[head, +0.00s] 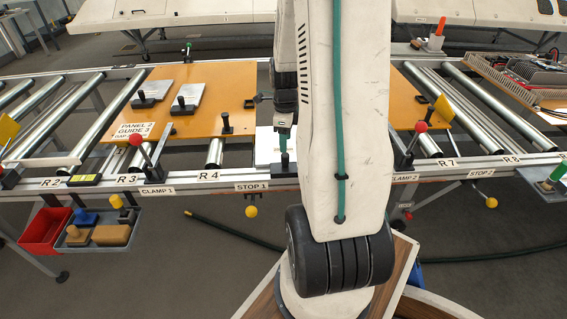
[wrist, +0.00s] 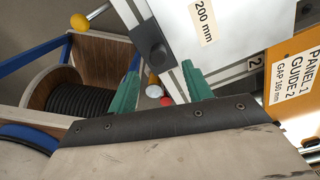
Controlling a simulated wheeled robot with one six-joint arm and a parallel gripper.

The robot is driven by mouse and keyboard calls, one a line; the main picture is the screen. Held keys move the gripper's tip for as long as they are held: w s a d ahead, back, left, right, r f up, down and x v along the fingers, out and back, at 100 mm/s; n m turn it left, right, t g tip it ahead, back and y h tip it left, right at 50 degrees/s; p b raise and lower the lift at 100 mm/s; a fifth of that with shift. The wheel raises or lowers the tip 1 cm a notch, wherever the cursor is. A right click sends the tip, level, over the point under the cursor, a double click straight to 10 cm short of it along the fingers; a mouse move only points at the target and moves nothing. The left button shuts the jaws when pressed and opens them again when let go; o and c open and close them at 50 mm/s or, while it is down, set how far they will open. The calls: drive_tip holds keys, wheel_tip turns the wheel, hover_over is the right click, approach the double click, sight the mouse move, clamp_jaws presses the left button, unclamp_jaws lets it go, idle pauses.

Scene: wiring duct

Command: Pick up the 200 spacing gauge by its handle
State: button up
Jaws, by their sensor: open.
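The 200 spacing gauge (wrist: 232,30) is a pale plate labelled "200 mm" at the top of the wrist view. Its black handle (wrist: 156,52) stands at the plate's lower left end. My gripper (wrist: 160,70) is open, with its two green fingertips on either side of the handle in the picture and nothing between them. I cannot tell whether a finger touches the handle. In the head view a white plate (head: 265,146) that looks like this gauge lies beside R 4, partly hidden behind my arm.
An orange panel (head: 225,80) at left carries two grey gauges (head: 188,96) with black handles. Red-knobbed clamps (head: 136,139) stand along the front rail. A red bin (head: 45,230) and a grey tray of blocks (head: 98,233) hang at left. Another orange panel (head: 408,100) lies right of my arm.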

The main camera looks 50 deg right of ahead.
sight(285, 155)
wheel_tip(285, 155, down, 7)
drive_tip(key=shift+a+r, duration=0.1)
drive_tip(key=shift+a, duration=0.05)
clamp_jaws()
